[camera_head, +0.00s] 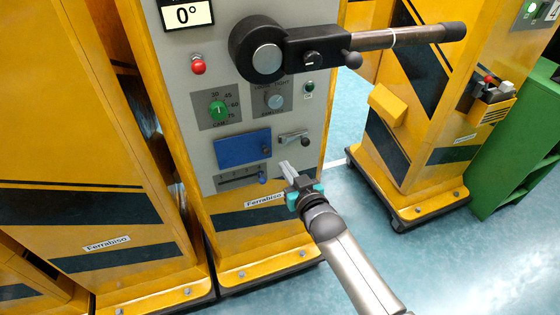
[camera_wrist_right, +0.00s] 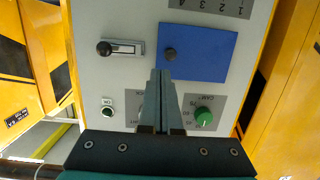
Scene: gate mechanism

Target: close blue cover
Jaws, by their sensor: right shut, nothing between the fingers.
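The blue cover (camera_head: 241,150) is a flat blue rectangle on the grey panel of the yellow machine, with a small dark knob near its right edge. It lies flat against the panel as far as I can see. In the right wrist view the blue cover (camera_wrist_right: 208,52) appears upside down, with its knob at its left side. My right gripper (camera_head: 285,166) is shut and empty, just right of and below the cover in the head view. In the right wrist view its fingertips (camera_wrist_right: 160,75) overlap the cover's edge near the knob; contact cannot be told. My left gripper is out of view.
A small lever latch (camera_head: 293,138) sits right of the cover, and a slider (camera_head: 240,180) is below it. A green dial (camera_head: 219,109) and a grey dial (camera_head: 274,101) are above. A long black-handled lever (camera_head: 350,40) juts right across the top.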

